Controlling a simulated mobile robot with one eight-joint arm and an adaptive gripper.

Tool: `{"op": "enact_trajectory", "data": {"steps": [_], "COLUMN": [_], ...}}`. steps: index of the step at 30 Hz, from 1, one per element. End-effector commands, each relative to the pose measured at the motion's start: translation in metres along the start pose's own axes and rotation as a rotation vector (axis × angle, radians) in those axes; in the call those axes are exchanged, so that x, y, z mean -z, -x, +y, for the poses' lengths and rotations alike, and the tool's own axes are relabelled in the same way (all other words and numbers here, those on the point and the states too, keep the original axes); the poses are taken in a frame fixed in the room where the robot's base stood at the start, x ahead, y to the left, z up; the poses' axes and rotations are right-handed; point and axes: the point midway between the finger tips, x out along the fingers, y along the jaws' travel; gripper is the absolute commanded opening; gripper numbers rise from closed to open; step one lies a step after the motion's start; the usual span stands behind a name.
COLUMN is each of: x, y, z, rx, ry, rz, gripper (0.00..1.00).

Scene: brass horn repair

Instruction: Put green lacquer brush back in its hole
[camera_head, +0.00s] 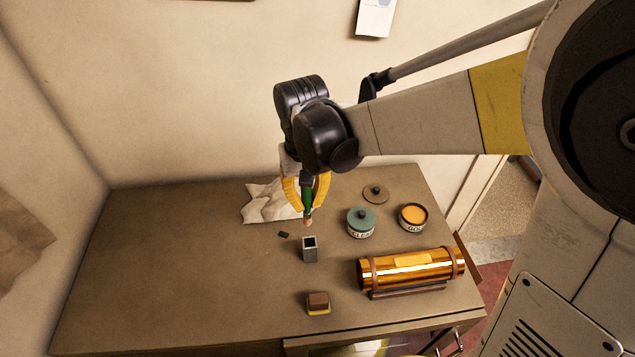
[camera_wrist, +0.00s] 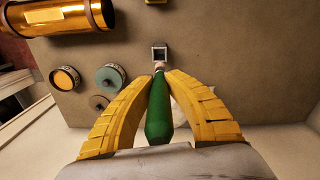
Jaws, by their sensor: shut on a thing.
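The green lacquer brush (camera_head: 308,200) is in my gripper (camera_head: 306,190), whose yellow fingers are shut on it. It hangs nearly upright above the table with its pale tip down. In the wrist view the green brush (camera_wrist: 158,110) lies between the two yellow fingers of my gripper (camera_wrist: 155,90). A small grey block with a square dark hole (camera_head: 310,254) stands on the table, nearer the front than the brush. In the wrist view the holed block (camera_wrist: 159,47) shows just beyond the brush tip. Whether the tip is over the hole I cannot tell for sure; it looks apart.
A teal lidded jar (camera_head: 361,223), an open orange jar (camera_head: 412,217) and a round lid (camera_head: 375,194) stand to the right. A brass tube (camera_head: 411,269) lies on a cradle. A brown-and-yellow block (camera_head: 318,303) is in front, a crumpled cloth (camera_head: 264,203) behind. The left table is clear.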

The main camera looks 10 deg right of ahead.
Motion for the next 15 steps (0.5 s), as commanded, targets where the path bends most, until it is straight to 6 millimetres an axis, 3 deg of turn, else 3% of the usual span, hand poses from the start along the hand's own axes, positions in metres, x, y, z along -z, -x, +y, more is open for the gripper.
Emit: {"op": "enact_trajectory", "data": {"steps": [15], "x": [-0.0002], "y": [-0.0061], "z": [0.0002], "rx": [0.000], "ry": [-0.001], "rz": [0.000], "gripper": [0.00]}}
